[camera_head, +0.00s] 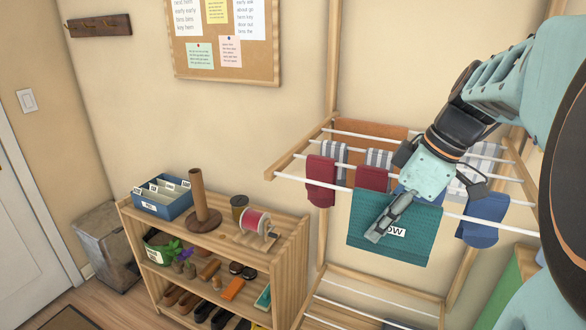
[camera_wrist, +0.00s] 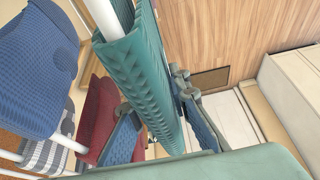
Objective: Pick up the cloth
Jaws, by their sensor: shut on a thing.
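The teal cloth (camera_head: 421,238) hangs folded over a white rod of the drying rack in the head view. A white label ending in "OW" shows on its front, partly covered by my gripper (camera_head: 379,233). In the wrist view the cloth (camera_wrist: 145,70) drapes over the rod, and one finger of my gripper (camera_wrist: 160,120) is on each side of it. My gripper is shut on the cloth. The cloth is still over the rod.
Red, striped and blue cloths hang close by on the wooden rack (camera_head: 297,160); a blue one (camera_head: 481,222) hangs to the right. A wooden shelf (camera_head: 286,240) with a box, a spool and shoes stands to the left.

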